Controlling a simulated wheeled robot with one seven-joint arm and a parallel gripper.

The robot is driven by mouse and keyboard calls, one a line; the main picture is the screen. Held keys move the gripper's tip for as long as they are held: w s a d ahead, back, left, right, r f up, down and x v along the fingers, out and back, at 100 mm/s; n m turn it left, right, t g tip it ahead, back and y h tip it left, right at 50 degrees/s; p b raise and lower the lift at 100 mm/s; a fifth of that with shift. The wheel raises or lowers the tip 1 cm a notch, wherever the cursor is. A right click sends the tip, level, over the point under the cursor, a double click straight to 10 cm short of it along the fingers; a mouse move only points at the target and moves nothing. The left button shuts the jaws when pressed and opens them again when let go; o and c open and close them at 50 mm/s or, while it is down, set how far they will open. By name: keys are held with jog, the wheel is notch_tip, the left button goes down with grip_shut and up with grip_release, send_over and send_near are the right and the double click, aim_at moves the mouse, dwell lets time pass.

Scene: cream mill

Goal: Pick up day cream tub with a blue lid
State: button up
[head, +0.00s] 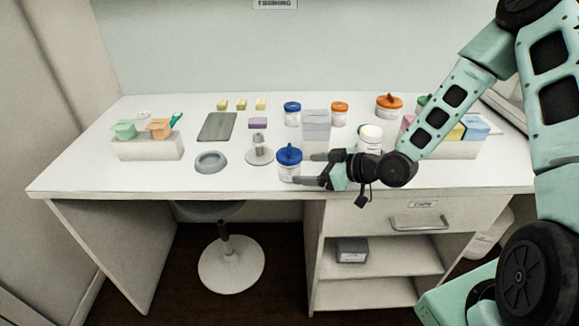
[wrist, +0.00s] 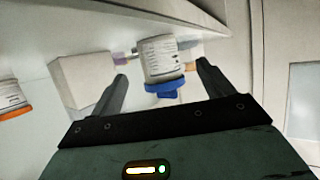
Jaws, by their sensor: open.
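A white tub with a blue knobbed lid (head: 289,162) stands upright near the front edge of the desk. In the wrist view this tub (wrist: 160,58) appears upside down, lined up between my fingers, its label too small to read. My gripper (head: 311,169) is open and level, just right of the tub, with its fingertips close to the tub's side. I cannot tell whether they touch it. A second white tub with a flatter blue lid (head: 292,114) stands farther back. I cannot read which one is day cream.
A grey-white box (head: 315,124) stands behind my gripper. A metal stand (head: 259,150) and a grey ring (head: 210,161) are left of the front tub. The desk's front left is clear.

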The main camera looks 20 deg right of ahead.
aim_at(294, 167)
jog(key=shift+p+x, duration=0.95)
jog(key=shift+x, duration=1.95)
jog(key=shift+d, duration=0.1)
jog(key=c, duration=1.4)
jog(key=shift+o, duration=0.2)
jog(key=shift+r, duration=0.1)
notch_tip(294, 167, up, 10)
jog(key=shift+f+b, duration=0.1)
jog(key=shift+b, duration=0.5)
